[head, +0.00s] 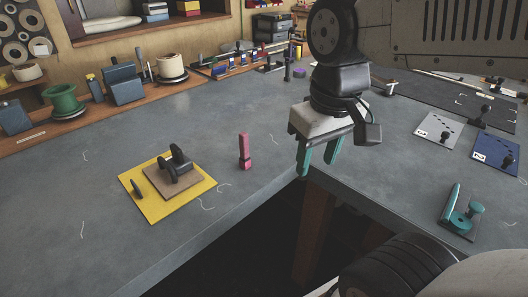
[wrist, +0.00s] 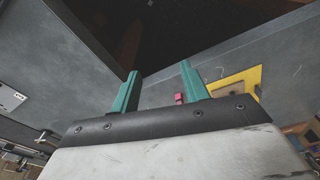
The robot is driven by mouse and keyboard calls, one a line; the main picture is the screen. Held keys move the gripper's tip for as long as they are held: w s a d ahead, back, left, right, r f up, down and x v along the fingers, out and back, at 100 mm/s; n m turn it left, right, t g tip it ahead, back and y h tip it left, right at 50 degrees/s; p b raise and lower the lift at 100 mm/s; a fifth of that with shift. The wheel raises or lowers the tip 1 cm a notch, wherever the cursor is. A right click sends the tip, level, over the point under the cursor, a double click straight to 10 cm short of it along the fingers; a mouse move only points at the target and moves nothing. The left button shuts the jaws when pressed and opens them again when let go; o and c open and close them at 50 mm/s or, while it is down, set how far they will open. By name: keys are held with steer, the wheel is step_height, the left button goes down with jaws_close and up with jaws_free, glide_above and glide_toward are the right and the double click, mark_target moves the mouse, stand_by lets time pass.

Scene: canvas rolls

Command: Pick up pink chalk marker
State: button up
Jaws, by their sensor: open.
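The pink chalk marker (head: 244,151) stands upright on the grey worktop, near the table's inner edge in the head view. In the wrist view it shows as a small pink shape (wrist: 179,98) just left of the right fingertip. My gripper (head: 319,160) has two teal fingers, spread apart with nothing between them. It hangs to the right of the marker, over the inner corner of the worktop and clear of the marker. The fingers also show in the wrist view (wrist: 158,84).
A yellow mat (head: 153,211) with a brown board and a black fixture (head: 175,163) lies left of the marker. A dark gap (head: 262,238) opens in front of the worktop. A teal fixture (head: 461,218) sits at right. Bare worktop surrounds the marker, with scattered thread-like scraps.

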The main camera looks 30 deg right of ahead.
steer(key=w+a+f+n, duration=0.1)
steer(key=w+n, duration=0.1)
steer(key=w, duration=1.3)
steer(key=n+g, duration=0.1)
steer(key=n, duration=0.1)
glide_above(244, 146)
steer(key=f, duration=0.6)
steer(key=shift+w+d, duration=0.2)
steer(key=shift+d, duration=0.05)
steer(key=shift+w+f, duration=0.2)
steer(key=shift+f, duration=0.1)
steer(key=f, duration=0.7)
steer(key=shift+w+f, duration=0.2)
steer(key=shift+w, duration=0.15)
jaws_close()
